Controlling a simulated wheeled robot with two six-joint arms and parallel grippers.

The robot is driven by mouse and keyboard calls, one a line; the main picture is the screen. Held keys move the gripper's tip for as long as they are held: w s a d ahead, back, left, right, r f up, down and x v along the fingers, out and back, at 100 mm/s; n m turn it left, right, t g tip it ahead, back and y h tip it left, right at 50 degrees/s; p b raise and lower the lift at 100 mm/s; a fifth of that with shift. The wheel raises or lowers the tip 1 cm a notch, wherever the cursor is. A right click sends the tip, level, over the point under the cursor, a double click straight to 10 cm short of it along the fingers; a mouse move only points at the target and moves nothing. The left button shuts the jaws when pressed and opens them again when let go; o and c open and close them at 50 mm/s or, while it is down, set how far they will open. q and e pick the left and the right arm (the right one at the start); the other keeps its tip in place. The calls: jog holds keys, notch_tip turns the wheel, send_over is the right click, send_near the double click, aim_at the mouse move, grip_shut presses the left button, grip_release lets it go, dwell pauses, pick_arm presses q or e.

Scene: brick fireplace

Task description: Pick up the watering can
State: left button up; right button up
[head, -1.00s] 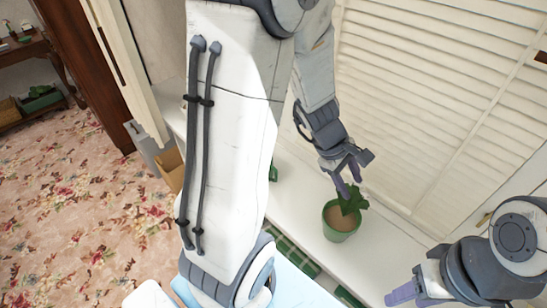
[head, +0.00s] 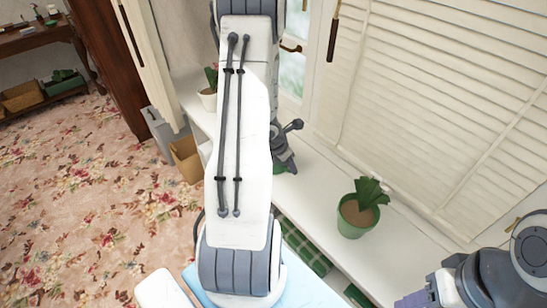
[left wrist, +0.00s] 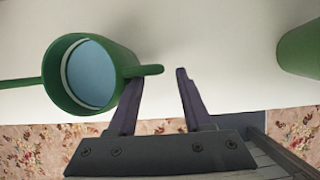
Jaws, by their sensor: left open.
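The green watering can (left wrist: 122,63) is in the left wrist view, on the white shelf. Its round, pale blue-looking opening faces the camera. A thin spout (left wrist: 20,83) points left and a green handle (left wrist: 150,70) juts right. My left gripper (left wrist: 160,81) is open; the handle's end reaches across the left fingertip into the gap between the fingers. I cannot tell whether they touch. In the head view my left arm covers most of the can and the left fingertips. My right gripper (head: 412,299) is at the lower right edge, partly cut off.
A green potted plant (head: 357,217) stands on the white shelf (head: 320,188), right of my left arm. A smaller plant in a white pot (head: 208,99) is farther back on the left. White louvred shutters (head: 420,90) rise behind the shelf. Cardboard boxes (head: 186,158) stand on the floor left.

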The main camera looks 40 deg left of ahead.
pick_arm(q)
jog(key=b+x, duration=0.1)
jog(key=x, duration=0.3)
jog(key=shift+w+f, duration=0.1)
jog(key=shift+f, duration=0.2)
jog(key=shift+c, duration=0.3)
grip_shut()
jog(key=shift+r, duration=0.1)
dwell(0.8)
